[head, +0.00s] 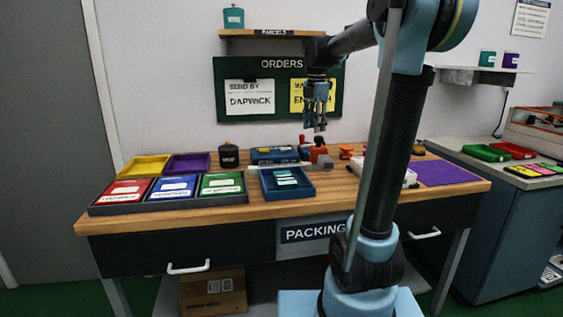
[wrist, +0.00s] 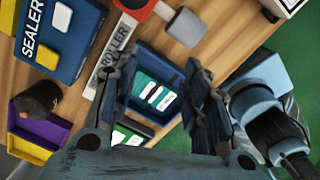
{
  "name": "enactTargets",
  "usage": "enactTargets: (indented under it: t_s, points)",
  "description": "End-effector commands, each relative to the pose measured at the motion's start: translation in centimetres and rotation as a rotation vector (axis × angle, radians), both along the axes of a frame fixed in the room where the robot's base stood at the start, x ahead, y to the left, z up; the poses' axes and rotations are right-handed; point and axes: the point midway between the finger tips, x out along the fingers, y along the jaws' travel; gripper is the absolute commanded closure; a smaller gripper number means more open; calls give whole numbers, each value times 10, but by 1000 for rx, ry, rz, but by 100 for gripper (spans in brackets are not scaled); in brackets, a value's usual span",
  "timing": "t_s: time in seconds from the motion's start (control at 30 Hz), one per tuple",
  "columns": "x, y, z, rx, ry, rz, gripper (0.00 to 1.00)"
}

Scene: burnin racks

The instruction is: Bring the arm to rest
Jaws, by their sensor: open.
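My gripper (head: 317,108) hangs from my raised arm above the packing table, fingers pointing down, in front of the orders board. In the wrist view my gripper (wrist: 160,95) is open, with its two dark fingers apart and nothing between them. Below and beyond the fingers lies a blue tray (head: 268,193) with several white and teal cards in it. The tray also shows between the fingers in the wrist view (wrist: 150,60). The gripper is well clear of the tabletop.
Red, blue and green trays (head: 222,185) stand in a dark holder at the table's left. A blue sealer box (head: 272,155) and a dark pot (head: 229,155) stand behind. A purple mat (head: 447,172) lies at right. The orders board (head: 235,75) hangs behind the gripper.

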Motion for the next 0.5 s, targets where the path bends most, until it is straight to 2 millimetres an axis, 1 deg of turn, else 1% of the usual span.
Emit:
enactTargets:
  t_s: [0.03,0.07,0.27,0.5]
  points:
    - [-12,-4,-4,2,-4,-55,57]
    - [-18,-6,-7,4,-6,-95,57]
    - [-74,-22,-33,23,-32,-433,57]
    - [-140,-39,-75,57,-59,-852,57]
